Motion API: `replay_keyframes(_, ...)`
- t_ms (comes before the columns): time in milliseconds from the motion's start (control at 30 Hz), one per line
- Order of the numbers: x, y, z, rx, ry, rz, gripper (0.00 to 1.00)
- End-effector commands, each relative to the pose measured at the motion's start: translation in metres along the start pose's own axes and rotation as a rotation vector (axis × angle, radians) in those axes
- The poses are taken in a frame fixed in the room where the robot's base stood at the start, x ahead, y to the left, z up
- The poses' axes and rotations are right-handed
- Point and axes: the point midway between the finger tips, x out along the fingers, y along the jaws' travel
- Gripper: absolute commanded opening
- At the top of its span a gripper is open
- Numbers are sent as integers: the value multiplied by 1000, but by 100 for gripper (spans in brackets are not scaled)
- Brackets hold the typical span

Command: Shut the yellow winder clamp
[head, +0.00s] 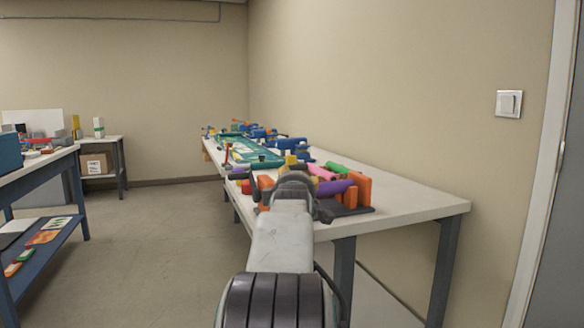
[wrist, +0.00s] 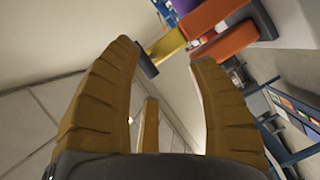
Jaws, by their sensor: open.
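In the wrist view my gripper (wrist: 161,52) has its ochre fingers spread wide, with nothing between them. Beyond the fingertips is a yellow bar (wrist: 167,45) with a dark end, beside an orange block (wrist: 228,40); it may be the yellow winder clamp, but I cannot tell whether it is open or shut. No contact with my fingers shows. In the head view a small yellow part (head: 290,159) sits among the parts on the long white table. My own wrist covers part of that area and hides the fingers there.
The white table (head: 425,203) runs along the right wall, with orange blocks (head: 360,188), a purple roll (head: 334,187) and a green machine (head: 250,152) on it. A blue workbench (head: 40,172) stands at left. The floor (head: 150,240) between them is clear.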

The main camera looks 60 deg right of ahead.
Motion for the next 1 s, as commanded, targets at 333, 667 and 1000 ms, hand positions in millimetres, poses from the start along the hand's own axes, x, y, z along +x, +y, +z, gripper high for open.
replay_keyframes(333, -1, 22, -9, -257, 25, 100, 54)
replay_keyframes(667, 6, 22, -9, -368, 20, 106, 54)
replay_keyframes(1000, 33, 24, -10, -366, 21, 106, 54)
